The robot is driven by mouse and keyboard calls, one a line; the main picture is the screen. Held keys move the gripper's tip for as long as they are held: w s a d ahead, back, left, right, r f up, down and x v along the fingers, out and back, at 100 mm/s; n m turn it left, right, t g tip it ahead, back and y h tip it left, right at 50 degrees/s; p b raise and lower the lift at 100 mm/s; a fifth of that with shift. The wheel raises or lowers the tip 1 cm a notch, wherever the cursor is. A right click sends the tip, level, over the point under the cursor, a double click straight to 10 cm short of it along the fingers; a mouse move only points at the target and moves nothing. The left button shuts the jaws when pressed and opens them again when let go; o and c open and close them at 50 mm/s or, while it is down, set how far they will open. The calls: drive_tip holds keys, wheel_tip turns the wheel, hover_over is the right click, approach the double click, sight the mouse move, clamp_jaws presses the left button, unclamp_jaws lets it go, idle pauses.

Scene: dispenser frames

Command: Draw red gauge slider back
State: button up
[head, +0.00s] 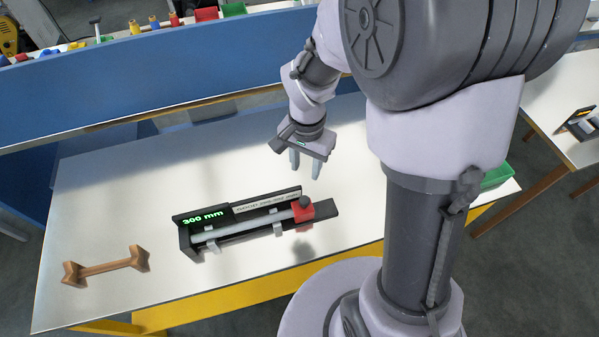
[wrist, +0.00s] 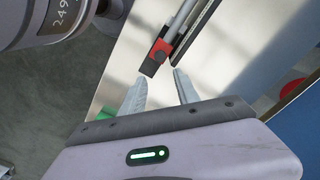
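The red gauge slider (head: 302,214) with a dark knob (head: 304,202) on top sits toward the right end of the black length gauge (head: 185,240). A grey rod (head: 245,226) lies along the gauge on small supports, its right end at the slider. The green display (head: 203,216) reads 300 mm. My gripper (head: 305,172) is above and behind the slider, open and empty, fingers pointing down. In the wrist view the red slider (wrist: 163,48) shows just beyond the two parted fingertips (wrist: 160,76), apart from them.
A wooden cradle (head: 105,267) with forked ends stands left of the gauge on the white table (head: 110,190). A blue panel (head: 130,85) runs behind the table. A green bin (head: 496,177) is at the right, partly hidden by my arm. The table around the gauge is mostly clear.

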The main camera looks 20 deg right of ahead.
sight(305, 200)
wheel_tip(305, 200, down, 16)
drive_tip(key=b, duration=0.3)
drive_tip(key=shift+r, duration=0.2)
clamp_jaws()
idle(1.0)
